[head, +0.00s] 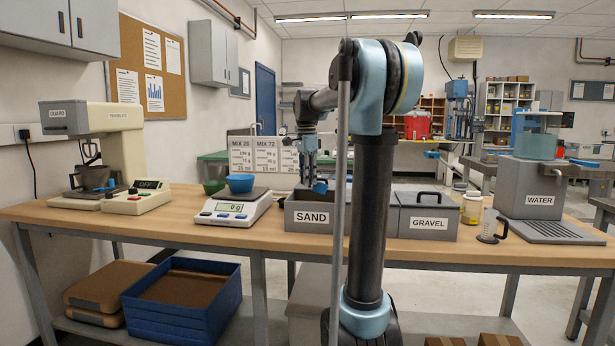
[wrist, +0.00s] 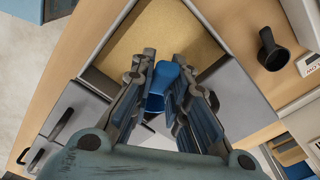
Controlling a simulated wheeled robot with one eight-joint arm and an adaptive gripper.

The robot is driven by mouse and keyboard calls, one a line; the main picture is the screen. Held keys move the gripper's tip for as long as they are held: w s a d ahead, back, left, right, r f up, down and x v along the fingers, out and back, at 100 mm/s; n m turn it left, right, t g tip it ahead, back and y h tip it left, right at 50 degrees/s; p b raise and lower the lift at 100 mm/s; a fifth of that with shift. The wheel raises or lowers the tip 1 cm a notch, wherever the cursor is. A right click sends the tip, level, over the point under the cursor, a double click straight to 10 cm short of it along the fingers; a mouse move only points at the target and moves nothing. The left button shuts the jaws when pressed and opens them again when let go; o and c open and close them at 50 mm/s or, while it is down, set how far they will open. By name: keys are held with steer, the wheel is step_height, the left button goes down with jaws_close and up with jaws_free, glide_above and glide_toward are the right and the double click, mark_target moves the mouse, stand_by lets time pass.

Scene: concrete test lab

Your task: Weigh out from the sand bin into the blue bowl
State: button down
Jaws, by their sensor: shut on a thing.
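The open sand bin (head: 309,218) stands on the bench with a SAND label, and the wrist view shows its tan sand (wrist: 185,35). My gripper (head: 311,178) points down over the bin. In the wrist view its fingers (wrist: 160,95) are closed around a blue scoop (wrist: 162,76), whose blue also shows in the head view (head: 320,187). I cannot tell whether the scoop touches the sand or carries any. The blue bowl (head: 240,183) sits upright on the white scale (head: 232,212), whose display seems to read zero. The bowl's inside is hidden.
A green bowl (head: 212,187) is behind the scale. A black handled cup (wrist: 270,50) shows beside the sand bin.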

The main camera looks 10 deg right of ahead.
steer(key=shift+y, duration=0.8)
steer(key=shift+w+d+f, duration=0.1)
steer(key=shift+d+f, duration=0.1)
steer(key=shift+f, duration=1.2)
steer(key=shift+d+f, duration=0.25)
steer(key=shift+f, duration=1.15)
steer(key=shift+w+d+f, duration=0.1)
steer(key=shift+d+f, duration=0.1)
steer(key=shift+f, duration=1.2)
steer(key=shift+w+d, duration=0.2)
steer(key=shift+d, duration=0.8)
steer(key=shift+w+d, duration=0.15)
steer(key=shift+d, duration=0.8)
steer(key=shift+s+a+r+t+h, duration=0.15)
steer(key=shift+a+r+h, duration=0.35)
steer(key=shift+r+h, duration=0.6)
steer(key=shift+s+a+r+t+h, duration=0.1)
steer(key=shift+a+r+h, duration=0.5)
steer(key=shift+r, duration=1.05)
steer(key=shift+s+a+r+t+h, duration=0.15)
steer(key=shift+a+r+h, duration=0.3)
steer(key=shift+r+h, duration=0.7)
steer(key=shift+r+y, duration=0.25)
steer(key=shift+w, duration=0.1)
